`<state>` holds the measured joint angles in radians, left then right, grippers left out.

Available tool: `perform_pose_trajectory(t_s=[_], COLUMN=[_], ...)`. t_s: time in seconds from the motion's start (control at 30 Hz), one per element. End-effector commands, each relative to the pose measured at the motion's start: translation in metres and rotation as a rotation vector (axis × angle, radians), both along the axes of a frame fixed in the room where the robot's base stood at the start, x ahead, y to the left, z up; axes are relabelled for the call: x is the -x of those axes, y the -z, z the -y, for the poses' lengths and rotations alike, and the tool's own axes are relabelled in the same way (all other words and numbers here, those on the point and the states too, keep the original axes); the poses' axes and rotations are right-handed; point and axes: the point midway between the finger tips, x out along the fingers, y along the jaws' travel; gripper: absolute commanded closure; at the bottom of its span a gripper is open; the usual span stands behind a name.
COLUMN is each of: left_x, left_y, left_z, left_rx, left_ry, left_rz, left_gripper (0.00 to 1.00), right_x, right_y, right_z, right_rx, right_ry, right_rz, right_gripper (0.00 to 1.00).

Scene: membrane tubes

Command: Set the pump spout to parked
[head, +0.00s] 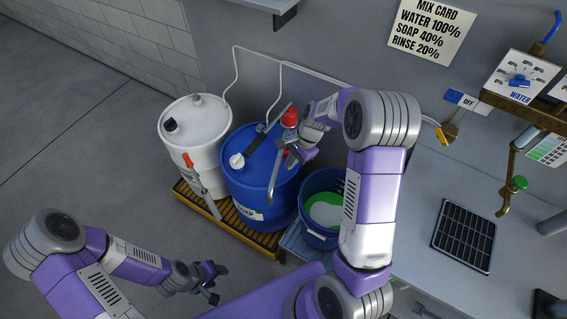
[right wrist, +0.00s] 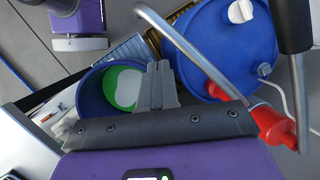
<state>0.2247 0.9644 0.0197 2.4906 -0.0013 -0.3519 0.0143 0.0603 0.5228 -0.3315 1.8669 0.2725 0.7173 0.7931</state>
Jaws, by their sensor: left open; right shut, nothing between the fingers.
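The pump on the blue soap drum (head: 248,185) has a red head (head: 289,117) and a grey bent spout (head: 274,178). The spout reaches toward the drum's front edge in the head view. In the right wrist view the spout (right wrist: 190,50) runs from the red head (right wrist: 275,128) to the upper left, past the drum's rim. My right gripper (head: 285,150) is beside the pump; its shut, empty fingers (right wrist: 158,72) show close to the spout, apart from it in that picture. Contact is unclear in the head view. My left gripper (head: 214,283) is open and empty, low in front of the pallet.
A blue bucket (head: 318,182) with green and white contents stands to the right. A counter with a black grid (head: 463,236) is farther right.

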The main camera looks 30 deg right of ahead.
Motion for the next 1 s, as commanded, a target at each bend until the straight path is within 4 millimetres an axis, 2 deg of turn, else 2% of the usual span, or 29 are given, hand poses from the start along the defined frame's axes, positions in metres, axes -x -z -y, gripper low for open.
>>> perform_pose_trajectory(t_s=[0.03, 0.1, 0.2, 0.33, 0.47, 0.57, 0.67, 1.0], left_x=[0.0, 0.0, 0.0, 0.0, 0.0, 0.0, 0.0, 0.0], left_y=[-0.012, -0.02, -0.028, -0.034, -0.035, -0.033, -0.031, -0.021], left_z=[0.0, 0.0, 0.0, 0.0, 0.0, 0.0, 0.0, 0.0], left_rx=[0.0, 0.0, 0.0, 0.0, 0.0, 0.0, 0.0, 0.0], left_ry=[0.0, 0.0, 0.0, 0.0, 0.0, 0.0, 0.0, 0.0], left_rz=[0.0, 0.0, 0.0, 0.0, 0.0, 0.0, 0.0, 0.0], left_gripper=[0.47, 0.47, 0.47, 0.47, 0.47, 0.47, 0.47, 0.47], right_x=[0.009, 0.017, 0.026, 0.034, 0.036, 0.034, 0.03, 0.005], right_y=[-0.009, -0.015, -0.023, -0.028, -0.028, -0.022, -0.009, 0.051], right_z=[0.013, 0.025, 0.04, 0.055, 0.06, 0.057, 0.051, 0.019], right_rx=[-0.062, -0.137, -0.221, -0.288, -0.315, -0.318, -0.319, -0.318], right_ry=[0.15, 0.339, 0.564, 0.759, 0.837, 0.845, 0.843, 0.84], right_rz=[-0.015, -0.032, -0.053, -0.071, -0.079, -0.082, -0.083, -0.084], right_gripper=[1.0, 1.0, 1.0, 1.0, 1.0, 1.0, 1.0, 1.0])
